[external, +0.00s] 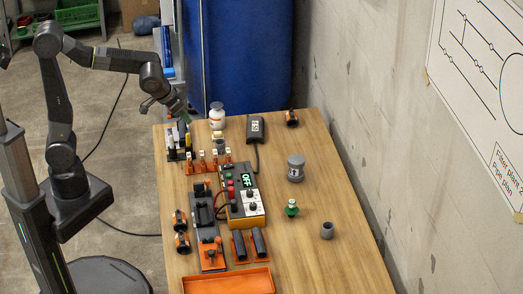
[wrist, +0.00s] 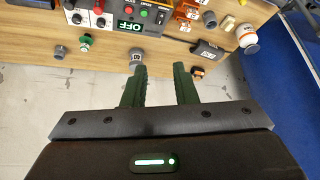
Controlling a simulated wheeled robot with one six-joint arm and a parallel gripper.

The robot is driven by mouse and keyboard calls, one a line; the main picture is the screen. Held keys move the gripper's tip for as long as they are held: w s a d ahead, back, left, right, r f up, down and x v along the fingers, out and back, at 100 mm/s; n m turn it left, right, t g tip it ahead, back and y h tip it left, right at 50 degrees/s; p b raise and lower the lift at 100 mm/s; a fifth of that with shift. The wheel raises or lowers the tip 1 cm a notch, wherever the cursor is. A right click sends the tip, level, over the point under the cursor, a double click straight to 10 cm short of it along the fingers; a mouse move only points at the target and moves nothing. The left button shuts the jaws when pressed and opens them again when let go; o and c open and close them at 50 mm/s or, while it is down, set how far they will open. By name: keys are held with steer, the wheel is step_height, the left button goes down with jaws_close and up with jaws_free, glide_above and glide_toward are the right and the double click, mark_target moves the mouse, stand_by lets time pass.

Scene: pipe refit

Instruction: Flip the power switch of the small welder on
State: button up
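The small welder (external: 246,218) stands mid-table in the external view, a grey and orange box with a white knob panel. Its display (external: 247,181) reads OFF in green. In the wrist view the welder's display (wrist: 130,27) also reads OFF, with a red and a green button beside it. My gripper (external: 181,111) is above the table's far left corner, well apart from the welder. In the wrist view my gripper (wrist: 158,75) has its two green fingers apart with nothing between them.
Around the welder are orange clamps (external: 205,165), a black and orange fixture (external: 210,240), an orange tray (external: 228,283), a grey pipe fitting (external: 296,168) and a green valve (external: 291,208). A white bottle (external: 217,115) stands at the back.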

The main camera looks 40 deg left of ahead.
steer(key=w+d+f+m+b, duration=0.1)
steer(key=w+f+b, duration=0.1)
steer(key=w+f, duration=0.2)
steer(key=w+d+f+m+g+b, duration=0.1)
steer(key=w+f+b, duration=0.1)
steer(key=w+f, duration=0.1)
steer(key=w+d+f+m+g+b, duration=0.1)
steer(key=w+f+b, duration=0.1)
steer(key=w+f, duration=0.2)
steer(key=shift+w+d+f+m+b, duration=0.2)
steer(key=shift+w+f+m+b, duration=0.1)
steer(key=shift+f+m+b, duration=0.1)
jaws_close()
steer(key=shift+w+d+f+g+h, duration=0.1)
steer(key=shift+w+f+g+h, duration=0.2)
steer(key=shift+w, duration=0.15)
